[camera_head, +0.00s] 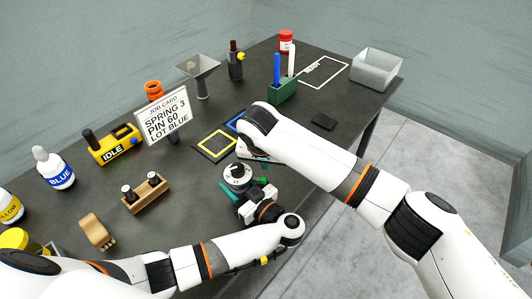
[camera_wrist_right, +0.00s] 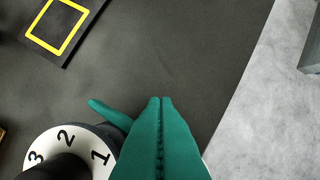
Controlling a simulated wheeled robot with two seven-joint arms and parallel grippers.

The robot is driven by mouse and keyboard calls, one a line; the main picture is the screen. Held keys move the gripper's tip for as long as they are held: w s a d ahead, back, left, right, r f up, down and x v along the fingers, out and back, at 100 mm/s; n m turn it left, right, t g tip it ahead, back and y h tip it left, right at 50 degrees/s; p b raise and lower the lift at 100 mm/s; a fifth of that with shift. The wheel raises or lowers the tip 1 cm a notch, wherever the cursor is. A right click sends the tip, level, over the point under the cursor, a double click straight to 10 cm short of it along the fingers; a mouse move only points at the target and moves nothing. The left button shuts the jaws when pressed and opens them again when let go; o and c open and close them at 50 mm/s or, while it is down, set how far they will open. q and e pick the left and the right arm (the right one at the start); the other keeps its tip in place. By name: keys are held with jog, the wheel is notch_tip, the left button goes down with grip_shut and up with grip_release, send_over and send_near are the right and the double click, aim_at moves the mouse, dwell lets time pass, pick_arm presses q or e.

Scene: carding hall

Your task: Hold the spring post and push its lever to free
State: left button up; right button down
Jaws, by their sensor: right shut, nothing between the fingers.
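The spring post (camera_head: 237,173) has a white dial and a dark top. In the right wrist view its dial (camera_wrist_right: 38,140), marked 1, 2 and 3, is at the lower left, partly cut off. My left gripper (camera_head: 243,188) has green fingers on both sides of the post below the dial and looks closed on it. One green finger (camera_wrist_right: 108,114) shows beyond the dial in the right wrist view. My right gripper (camera_wrist_right: 162,100) is shut and empty, just right of the dial; its arm largely hides it in the head view. I cannot make out the lever.
A yellow-framed mat (camera_head: 200,153) lies beyond the post. The job card (camera_head: 166,115), yellow IDLE box (camera_head: 114,146) and wooden block with pins (camera_head: 146,197) stand to the left.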

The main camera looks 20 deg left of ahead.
aim_at(260, 178)
jog(key=shift+s+d, duration=0.25)
jog(key=shift+s, duration=0.95)
jog(key=shift+s+d, duration=0.15)
jog(key=shift+s, duration=1.2)
pick_arm(q)
jog(key=shift+w+a+r, duration=0.1)
jog(key=shift+a, duration=0.05)
pick_arm(e)
jog(key=shift+s, duration=0.2)
jog(key=shift+w, duration=0.15)
jog(key=shift+w+a+f, duration=0.1)
jog(key=shift+w+a, duration=0.35)
jog(key=shift+w, duration=0.3)
jog(key=shift+w, duration=0.1)
